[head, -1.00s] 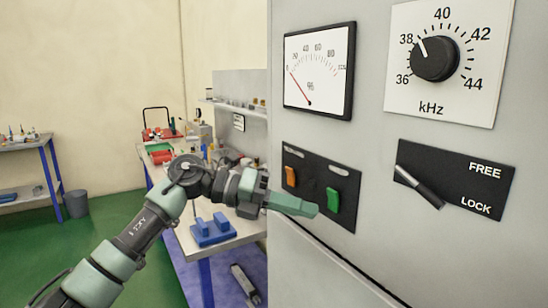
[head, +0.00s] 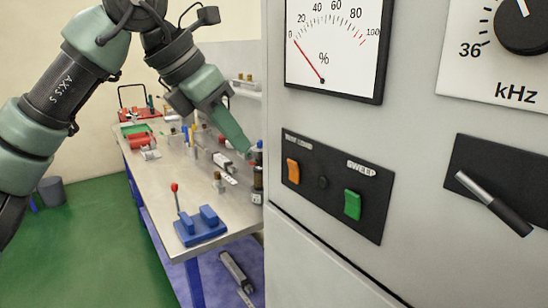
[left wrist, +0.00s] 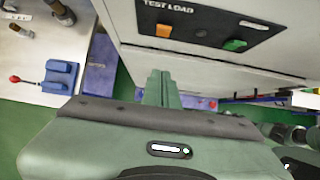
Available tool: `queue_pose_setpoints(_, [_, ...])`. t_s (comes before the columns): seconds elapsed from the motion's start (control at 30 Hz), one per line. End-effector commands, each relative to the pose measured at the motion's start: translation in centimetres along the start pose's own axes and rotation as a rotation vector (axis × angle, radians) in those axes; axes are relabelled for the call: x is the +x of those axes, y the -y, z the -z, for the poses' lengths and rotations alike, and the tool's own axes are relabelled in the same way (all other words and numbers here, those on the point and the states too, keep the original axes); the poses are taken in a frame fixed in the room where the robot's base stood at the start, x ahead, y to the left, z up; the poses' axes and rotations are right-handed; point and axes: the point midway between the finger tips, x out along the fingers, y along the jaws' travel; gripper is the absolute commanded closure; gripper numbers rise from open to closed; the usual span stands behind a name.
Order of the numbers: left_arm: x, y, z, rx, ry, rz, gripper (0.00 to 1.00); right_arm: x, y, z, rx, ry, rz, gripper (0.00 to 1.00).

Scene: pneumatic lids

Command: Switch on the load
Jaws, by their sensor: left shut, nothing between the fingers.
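A black switch panel (head: 322,187) on the grey cabinet carries an orange rocker switch (head: 293,172) at its left and a green rocker switch (head: 352,204) under the label SWEEP. In the left wrist view the orange switch (left wrist: 164,30) sits by the words TEST LOAD, with the green switch (left wrist: 235,45) to its right. I cannot tell which way either rocker is tipped. My left gripper (head: 246,150) is shut and empty, left of the panel and apart from it. Its fingers (left wrist: 160,80) point toward the cabinet in the wrist view. My right gripper is out of view.
Above the panel is a percent meter (head: 337,42), its needle near 0. A kHz dial (head: 525,22) and a lever (head: 492,203) are at right. A workbench (head: 165,190) with a blue fixture (head: 200,228) and small parts stands left of the cabinet.

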Motion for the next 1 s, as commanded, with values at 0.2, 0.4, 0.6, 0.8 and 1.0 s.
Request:
queue_pose_setpoints(0.2, [2.5,0.1,0.0,0.001,-0.004,0.003,1.00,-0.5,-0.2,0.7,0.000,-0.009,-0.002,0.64])
queue_pose_setpoints(0.4, [6.7,0.1,-0.1,0.000,-0.003,0.005,1.00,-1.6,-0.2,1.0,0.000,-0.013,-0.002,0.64])
queue_pose_setpoints(0.6, [9.8,0.2,-1.1,0.002,0.001,0.004,1.00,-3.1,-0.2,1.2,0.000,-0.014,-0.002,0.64])
queue_pose_setpoints(0.8, [10.5,0.1,-3.4,-0.001,0.001,0.003,1.00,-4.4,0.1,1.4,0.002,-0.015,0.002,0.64])
queue_pose_setpoints(1.0, [10.9,0.1,-3.9,0.000,0.001,0.003,1.00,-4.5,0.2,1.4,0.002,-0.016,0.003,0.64])
